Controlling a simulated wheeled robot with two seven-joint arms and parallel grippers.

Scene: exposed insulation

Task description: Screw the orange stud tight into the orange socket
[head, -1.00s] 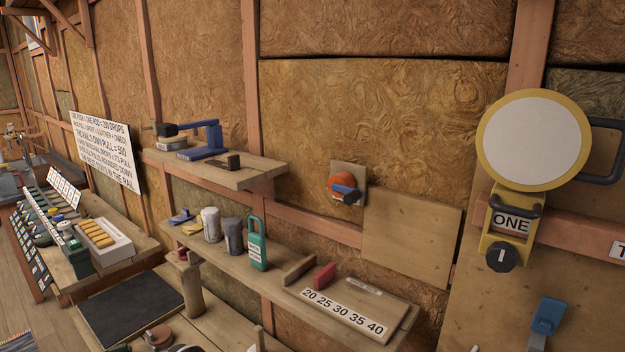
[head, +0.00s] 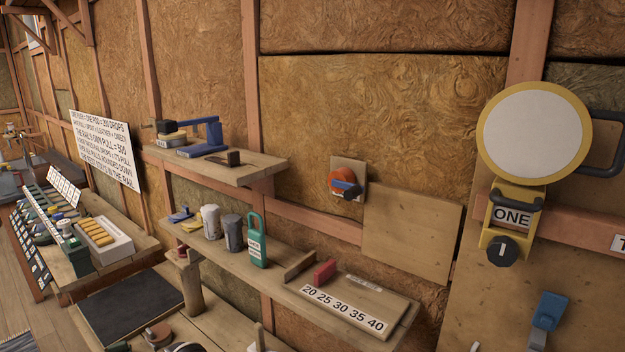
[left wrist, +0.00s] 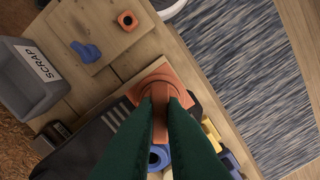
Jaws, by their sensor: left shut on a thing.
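In the left wrist view my left gripper (left wrist: 160,102) has dark green fingers shut on an orange piece, which I take for the orange stud (left wrist: 160,122). Its narrow shaft shows between the fingers, and a wider orange part lies at the fingertips; whether that part belongs to it I cannot tell. An orange block with a dark round hole (left wrist: 127,20), seemingly the orange socket, sits on a wooden board, apart from the fingers. Neither gripper shows in the head view.
A grey SCRAP bin (left wrist: 22,82) stands left in the wrist view. A blue piece (left wrist: 87,52) lies on the board. Blue and yellow things lie beside the fingers at lower right. In the head view, a red-orange knob with a blue lever (head: 342,182) is on the wall above a shelf.

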